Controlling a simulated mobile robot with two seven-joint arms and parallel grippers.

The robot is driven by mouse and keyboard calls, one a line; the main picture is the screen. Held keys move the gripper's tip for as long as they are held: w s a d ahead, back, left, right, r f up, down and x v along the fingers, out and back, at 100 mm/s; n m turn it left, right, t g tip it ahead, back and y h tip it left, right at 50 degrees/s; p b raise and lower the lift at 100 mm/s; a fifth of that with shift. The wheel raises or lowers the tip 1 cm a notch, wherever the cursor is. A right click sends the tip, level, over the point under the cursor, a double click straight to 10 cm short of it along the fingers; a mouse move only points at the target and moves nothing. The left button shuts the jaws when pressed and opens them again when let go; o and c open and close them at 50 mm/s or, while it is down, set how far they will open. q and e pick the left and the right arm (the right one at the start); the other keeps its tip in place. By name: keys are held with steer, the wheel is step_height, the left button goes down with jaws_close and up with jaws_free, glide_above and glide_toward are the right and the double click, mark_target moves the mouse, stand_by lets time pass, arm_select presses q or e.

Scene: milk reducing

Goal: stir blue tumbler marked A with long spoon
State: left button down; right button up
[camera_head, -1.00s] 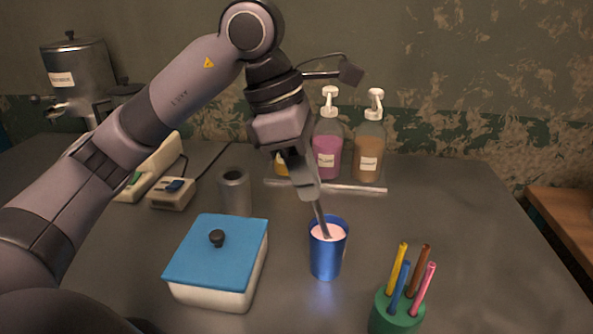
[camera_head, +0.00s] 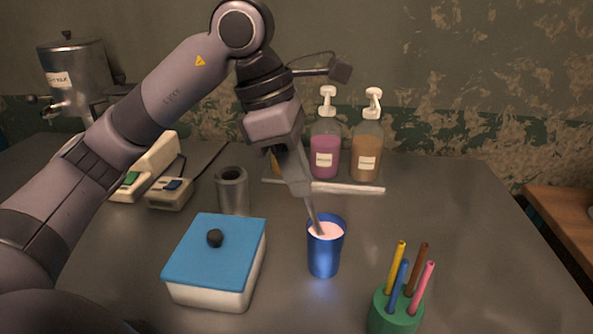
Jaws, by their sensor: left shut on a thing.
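The blue tumbler (camera_head: 323,257) stands upright in the middle of the table and holds a pale pink liquid. No letter A can be made out on its visible side. My left gripper (camera_head: 300,183) is above the tumbler and a little to its left, shut on the long spoon (camera_head: 311,213). The spoon's shaft slants down into the tumbler, and its lower end is hidden in the liquid. My right gripper is not in view.
A white box with a blue lid (camera_head: 216,252) stands left of the tumbler, and a metal cup (camera_head: 233,190) behind it. A green pen holder (camera_head: 396,312) is at front right. The table's right side is clear.

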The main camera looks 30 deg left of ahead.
arm_select(q)
steer(key=w+p+v, duration=0.1)
steer(key=p+v, duration=0.3)
steer(key=v, duration=0.2)
steer(key=shift+s+r+p, duration=0.25)
steer(key=shift+s+p, duration=0.05)
steer(key=shift+s, duration=0.2)
steer(key=shift+a, duration=0.1)
stand_by(0.4)
step_height(320, 180, up, 5)
steer(key=p, duration=0.4)
